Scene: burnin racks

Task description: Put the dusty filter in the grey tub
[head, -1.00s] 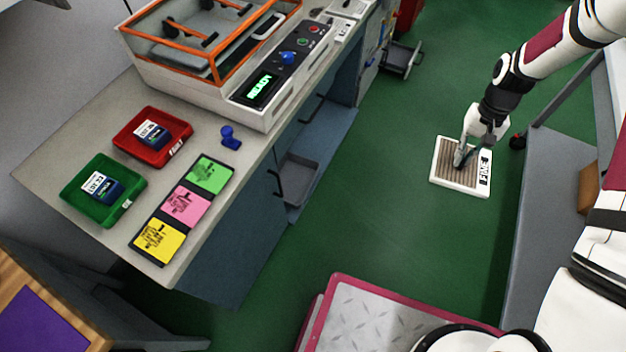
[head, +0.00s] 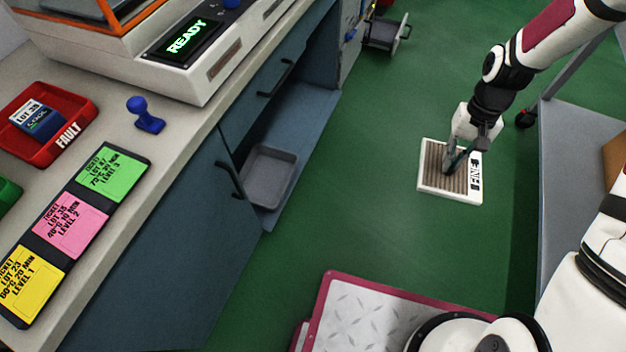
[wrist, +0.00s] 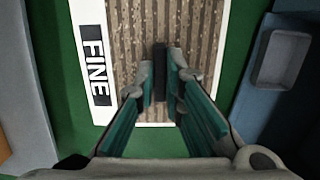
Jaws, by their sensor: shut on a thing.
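The dusty filter (head: 436,182) is a flat panel with a white frame, brown dirty pleats and the label FINE. It is in the head view, right of centre, and fills the top of the wrist view (wrist: 190,30). My gripper (head: 458,163) is shut on the small dark grip in the filter's middle, also seen in the wrist view (wrist: 160,75). The filter hangs face up above the green floor. The grey tub (head: 270,178) stands empty on a low blue shelf under the bench, left of the filter. It also shows at the wrist view's right (wrist: 283,60).
The bench (head: 165,150) carries a red FAULT tray (head: 70,152), a blue stamp-like object (head: 145,117), coloured tickets (head: 70,225) and a machine reading READY (head: 187,38). A grey table (head: 565,150) stands at right. Green floor (head: 350,200) lies clear between.

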